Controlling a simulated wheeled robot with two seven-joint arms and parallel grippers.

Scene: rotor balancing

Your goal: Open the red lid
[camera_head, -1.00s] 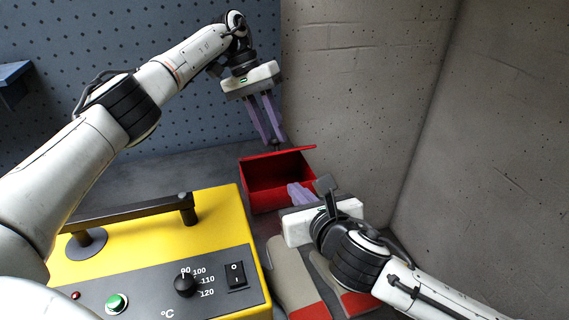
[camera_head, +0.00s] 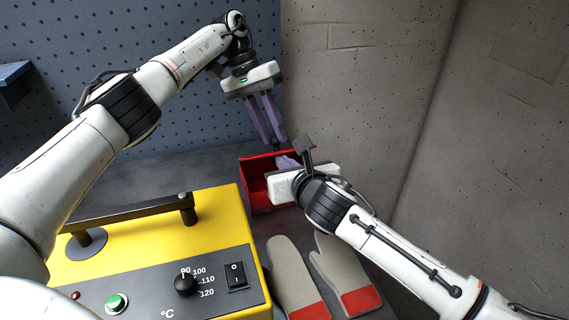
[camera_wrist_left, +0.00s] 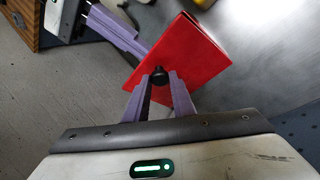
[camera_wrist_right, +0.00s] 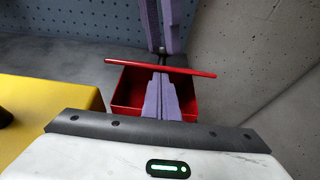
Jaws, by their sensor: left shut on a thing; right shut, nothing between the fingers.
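The red lid (camera_wrist_left: 188,52) is raised off the red box (camera_head: 258,190) and shows nearly edge-on in the right wrist view (camera_wrist_right: 190,70). The box's inside is visible there (camera_wrist_right: 131,88). My left gripper (camera_head: 276,142) is shut on the lid's small black knob (camera_wrist_left: 159,76), above the lid. My right gripper (camera_head: 284,162) is shut and empty at the box opening. Its fingertips (camera_wrist_right: 161,77) are close to the underside of the lid; I cannot tell whether they touch. In the head view my right gripper hides part of the lid and box.
A yellow heater unit (camera_head: 215,230) with a black handle stands left of the box. Two grey oven mitts with red cuffs (camera_head: 290,270) lie in front of the box. A concrete wall (camera_head: 400,100) is close on the right, and a blue pegboard (camera_head: 120,40) stands behind.

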